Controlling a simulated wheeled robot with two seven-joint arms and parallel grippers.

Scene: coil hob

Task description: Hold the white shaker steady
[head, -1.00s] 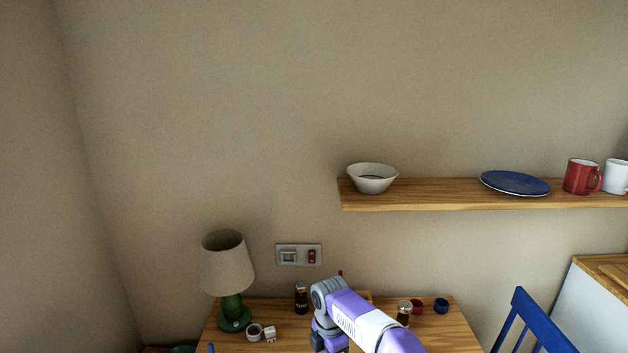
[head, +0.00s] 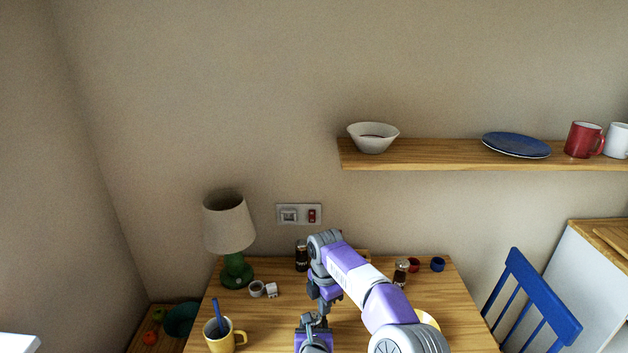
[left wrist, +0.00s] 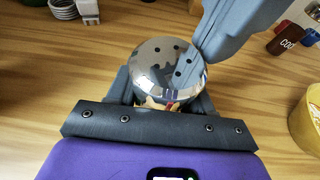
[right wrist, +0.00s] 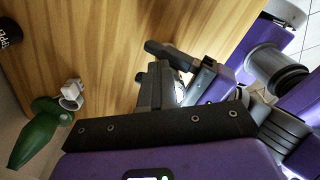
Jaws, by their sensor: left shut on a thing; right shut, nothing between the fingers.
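The shaker (left wrist: 165,72) shows in the left wrist view as a shiny metal dome with several dark holes; its body below is mostly hidden. My left gripper (left wrist: 160,100) is shut on it, a finger at each side. My right gripper (left wrist: 222,35) reaches in from the upper right, its shut fingers at the dome's edge; I cannot tell whether they touch it. In the right wrist view my right gripper (right wrist: 155,88) is shut and empty, close beside my left gripper. In the head view my right gripper (head: 322,300) is above the table; the shaker is hidden there.
The wooden table (head: 265,320) holds a green lamp (head: 236,270), a yellow mug (head: 224,340) with a blue-handled utensil, a dark pepper jar (head: 301,257), a brown jar (head: 401,272) and red and blue rings. A blue chair (head: 535,295) stands at the right.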

